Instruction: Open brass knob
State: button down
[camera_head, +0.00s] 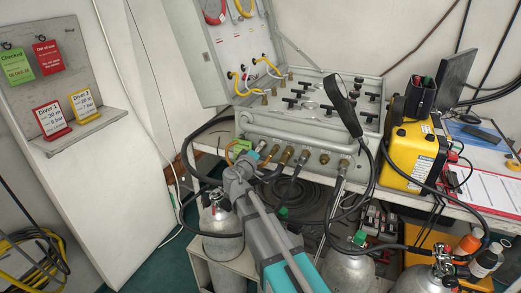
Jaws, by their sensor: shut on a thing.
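The diver air panel (290,122) is a pale grey open case on the table. A row of brass fittings (285,156) runs along its lower front. My gripper (245,160) reaches up from below to the left end of this row. It is shut on a brass knob there, which is largely hidden behind the fingers. How far the knob is turned cannot be seen.
A yellow case (408,155) stands right of the panel, with a black hose looping beside it. Gas cylinders (220,225) stand below. A board (45,80) with green and red tags is at left. Hoses hang close to my arm.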

jog(key=n, duration=1.3)
jog(key=shift+s+f+n, duration=0.1)
jog(key=shift+n, duration=0.3)
jog(key=c, duration=0.7)
grip_release()
jog(key=shift+v, duration=3.75)
jog(key=shift+a, duration=0.15)
